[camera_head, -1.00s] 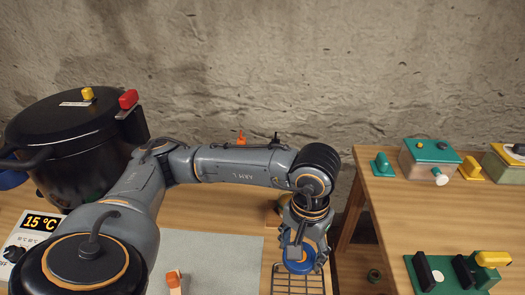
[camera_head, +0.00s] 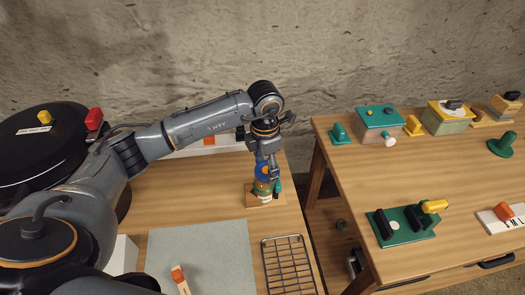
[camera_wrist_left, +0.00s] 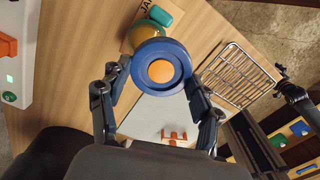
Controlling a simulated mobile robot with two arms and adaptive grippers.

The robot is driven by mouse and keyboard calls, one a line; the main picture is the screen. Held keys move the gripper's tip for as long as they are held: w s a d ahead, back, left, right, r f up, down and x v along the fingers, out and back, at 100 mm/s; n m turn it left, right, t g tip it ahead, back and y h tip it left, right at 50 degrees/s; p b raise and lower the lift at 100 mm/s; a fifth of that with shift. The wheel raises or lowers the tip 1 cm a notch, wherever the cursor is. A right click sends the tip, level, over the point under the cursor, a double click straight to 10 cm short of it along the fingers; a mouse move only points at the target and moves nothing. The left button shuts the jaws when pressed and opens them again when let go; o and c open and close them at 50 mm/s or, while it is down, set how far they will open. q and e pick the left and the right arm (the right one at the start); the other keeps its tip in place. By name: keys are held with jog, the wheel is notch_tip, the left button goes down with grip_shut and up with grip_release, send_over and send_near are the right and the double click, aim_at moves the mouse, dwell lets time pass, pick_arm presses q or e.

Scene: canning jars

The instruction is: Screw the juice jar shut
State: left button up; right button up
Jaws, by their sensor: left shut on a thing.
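My left gripper (camera_head: 264,172) is shut on a blue lid (camera_wrist_left: 162,66) with an orange centre, held by its rim between the fingers. The lid also shows in the head view (camera_head: 262,171). The juice jar (camera_head: 262,188), yellowish with a green part, stands upright on a small wooden base on the bench, just below the lid. In the left wrist view the jar (camera_wrist_left: 143,31) is partly hidden behind the lid. I cannot tell whether lid and jar touch. My right gripper is not clearly seen.
A teal piece (camera_wrist_left: 160,17) sits on the base beside the jar. A wire rack (camera_head: 289,266) and a grey mat (camera_head: 205,250) lie nearer. A second table (camera_head: 410,175) with several fixtures is at right, across a gap.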

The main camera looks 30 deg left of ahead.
aim_at(263, 164)
pick_arm(q)
jog(key=n, duration=0.2)
jog(key=w+a+n+p, duration=0.1)
jog(key=n, duration=0.1)
jog(key=shift+w+a+r+n, duration=0.1)
jog(key=shift+w+a+n, duration=0.1)
jog(key=shift+n, duration=0.1)
jog(key=shift+a+n, duration=0.1)
jog(key=shift+n, duration=0.2)
jog(key=shift+f, duration=0.6)
notch_tip(263, 164, down, 2)
jog(key=shift+b, duration=0.85)
jog(key=shift+f+b, duration=0.3)
jog(key=shift+f, duration=0.4)
pick_arm(e)
jog(key=shift+s+a+f, duration=0.1)
jog(key=shift+a+f, duration=0.15)
jog(key=shift+f, duration=0.1)
jog(key=shift+d, duration=0.1)
pick_arm(q)
jog(key=shift+f+b, duration=0.15)
jog(key=shift+b, duration=0.25)
pick_arm(e)
jog(key=shift+a+f, duration=0.2)
jog(key=shift+f, duration=0.15)
pick_arm(q)
jog(key=shift+f+b, duration=0.8)
pick_arm(e)
jog(key=shift+d+f, duration=0.15)
jog(key=shift+f, duration=0.65)
